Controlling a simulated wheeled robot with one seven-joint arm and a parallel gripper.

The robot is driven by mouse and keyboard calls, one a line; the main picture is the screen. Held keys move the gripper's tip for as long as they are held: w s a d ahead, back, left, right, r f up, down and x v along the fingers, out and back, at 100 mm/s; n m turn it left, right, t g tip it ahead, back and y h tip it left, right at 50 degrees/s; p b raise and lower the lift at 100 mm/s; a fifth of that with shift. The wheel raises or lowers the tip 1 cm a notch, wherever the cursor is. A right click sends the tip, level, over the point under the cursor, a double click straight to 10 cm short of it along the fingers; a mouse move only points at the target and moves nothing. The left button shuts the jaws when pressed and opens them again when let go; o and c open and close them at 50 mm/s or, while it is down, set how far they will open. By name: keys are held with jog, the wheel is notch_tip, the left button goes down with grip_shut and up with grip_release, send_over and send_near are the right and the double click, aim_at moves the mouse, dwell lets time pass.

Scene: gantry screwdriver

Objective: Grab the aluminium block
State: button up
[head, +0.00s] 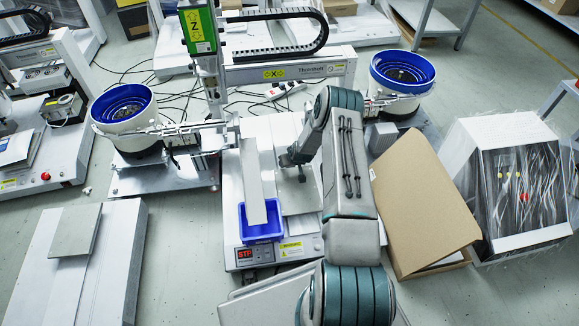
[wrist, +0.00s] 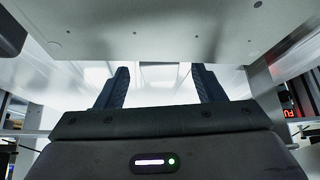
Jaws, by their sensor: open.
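My gripper shows in the wrist view (wrist: 161,82) with its two dark fingers apart, so it is open. A pale, squarish shape (wrist: 161,73) lies ahead between the fingers. It is washed out by glare, and I cannot tell whether it is the aluminium block or part of the bright surface. Neither finger visibly touches it. My arm hides part of this area, and no block is clearly recognisable there.
A blue bin (head: 262,232) stands at the machine's front, by a red display (head: 244,254). Blue-rimmed feeders stand left (head: 124,108) and right (head: 401,72). A cardboard box (head: 420,200) is close right of my arm. In the wrist view, a grey plate (wrist: 150,28) hangs above the fingers.

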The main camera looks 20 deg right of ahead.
jog(key=shift+w+f, duration=0.2)
jog(key=shift+f, duration=0.15)
jog(key=shift+c, duration=0.2)
jog(key=shift+r, duration=0.1)
jog(key=c, duration=1.1)
